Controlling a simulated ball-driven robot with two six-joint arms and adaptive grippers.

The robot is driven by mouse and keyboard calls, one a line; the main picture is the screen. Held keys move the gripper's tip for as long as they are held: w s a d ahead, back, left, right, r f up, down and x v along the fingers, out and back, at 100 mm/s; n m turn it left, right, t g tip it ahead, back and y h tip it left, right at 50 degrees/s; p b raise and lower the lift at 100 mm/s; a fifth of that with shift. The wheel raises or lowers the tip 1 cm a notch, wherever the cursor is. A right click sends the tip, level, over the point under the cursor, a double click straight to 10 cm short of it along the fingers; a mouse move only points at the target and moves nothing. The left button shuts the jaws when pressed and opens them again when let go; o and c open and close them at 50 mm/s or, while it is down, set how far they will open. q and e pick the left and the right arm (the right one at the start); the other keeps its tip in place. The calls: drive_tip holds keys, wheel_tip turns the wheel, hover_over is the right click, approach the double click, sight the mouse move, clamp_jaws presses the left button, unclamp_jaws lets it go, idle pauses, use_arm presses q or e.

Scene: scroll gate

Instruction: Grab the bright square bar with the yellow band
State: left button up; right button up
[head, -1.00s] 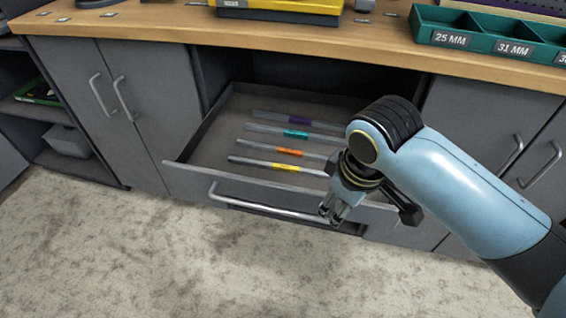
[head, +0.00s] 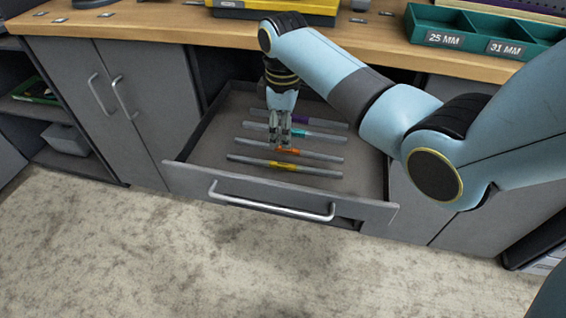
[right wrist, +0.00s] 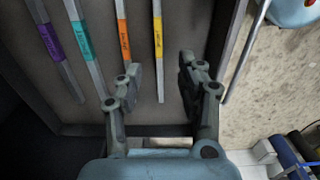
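The square bar with the yellow band (head: 310,171) lies in the open drawer, nearest its front. In the right wrist view the same yellow-banded bar (right wrist: 160,75) runs between the two finger lines, with its end near them. My right gripper (head: 279,146) points down over the drawer, in front of the orange-banded bar in the head view. In the right wrist view my right gripper (right wrist: 160,75) is open, its fingers apart and no bar clamped. Its left finger is close to the orange-banded bar (right wrist: 122,25). I cannot judge its height above the bars. My left gripper is out of view.
Bars with teal (right wrist: 86,50) and purple (right wrist: 56,50) bands lie beside the orange one, roughly parallel. The drawer front (head: 180,180) with its handle (head: 270,207) borders the bars. The wooden worktop (head: 130,25) overhangs the drawer's back. Green bins (head: 470,45) stand on it.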

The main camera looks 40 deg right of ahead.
drive_tip(key=b, duration=0.1)
hover_over(283, 165)
wheel_tip(283, 165, down, 5)
drive_tip(key=shift+s, duration=0.1)
wheel_tip(283, 165, down, 5)
drive_tip(key=shift+f+b, duration=0.1)
drive_tip(key=shift+b, duration=1.05)
drive_tip(key=shift+c, duration=0.2)
clamp_jaws()
